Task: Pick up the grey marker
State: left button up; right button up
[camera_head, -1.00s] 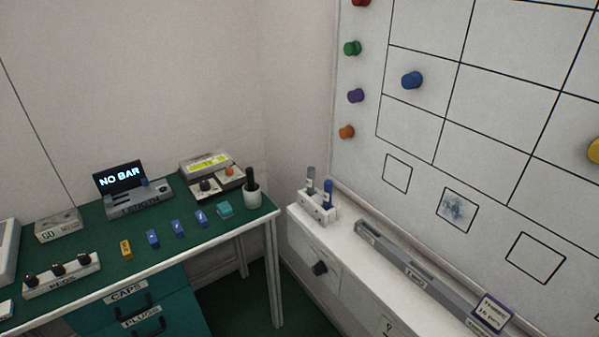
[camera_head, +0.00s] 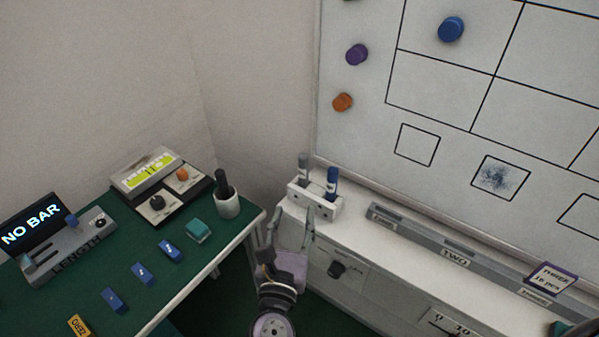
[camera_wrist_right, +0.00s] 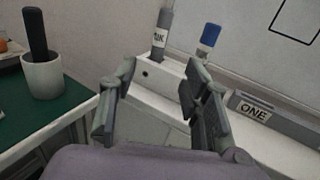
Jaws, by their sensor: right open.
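The grey marker (camera_head: 304,168) stands upright in the left slot of a white holder (camera_head: 327,207) on the white ledge. In the right wrist view the grey marker (camera_wrist_right: 162,34) shows a white label, and its lower end is hidden in the holder. A blue-capped marker (camera_head: 331,183) stands in the same holder to its right; it also shows in the right wrist view (camera_wrist_right: 207,42). My right gripper (camera_head: 292,212) is open and empty, in front of and below the grey marker, apart from it. My left gripper is not in view.
A white cup with a black item (camera_head: 227,204) stands on the green table's corner (camera_head: 236,232), left of my right gripper. A grey labelled rail (camera_head: 440,250) runs along the ledge to the right. The whiteboard (camera_head: 360,135) rises behind the holder.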

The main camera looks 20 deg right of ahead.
aim_at(303, 174)
jog(key=x, duration=0.8)
jog(key=shift+w+d+f, duration=0.1)
jog(key=shift+w, duration=0.25)
jog(key=shift+r+p+x, duration=0.2)
jog(key=shift+p+x, duration=0.3)
jog(key=shift+x, duration=2.2)
jog(key=shift+s+d, duration=0.1)
jog(key=shift+c, duration=0.4)
grip_shut()
